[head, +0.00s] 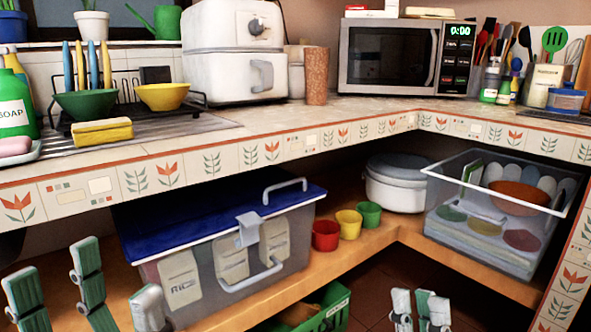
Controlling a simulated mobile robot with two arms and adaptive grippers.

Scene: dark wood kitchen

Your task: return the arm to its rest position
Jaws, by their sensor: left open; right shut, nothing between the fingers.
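My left gripper (84,280) is at the lower left, in front of the lower shelf and the clear box with the blue lid. Its grey-green fingers are spread apart with nothing between them. My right gripper (420,302) is at the bottom edge, right of centre, in front of the dark space below the shelf. Its fingers are close together and hold nothing. Only the finger ends of the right gripper show. Most of both arms is out of the picture.
The tiled counter edge (215,160) overhangs the wooden shelf (375,238). The blue-lidded box (222,264) stands near my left gripper. Small cups (348,223), a white pot (395,190) and an open clear bin (448,222) stand further right. A green crate (328,312) sits low between the grippers.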

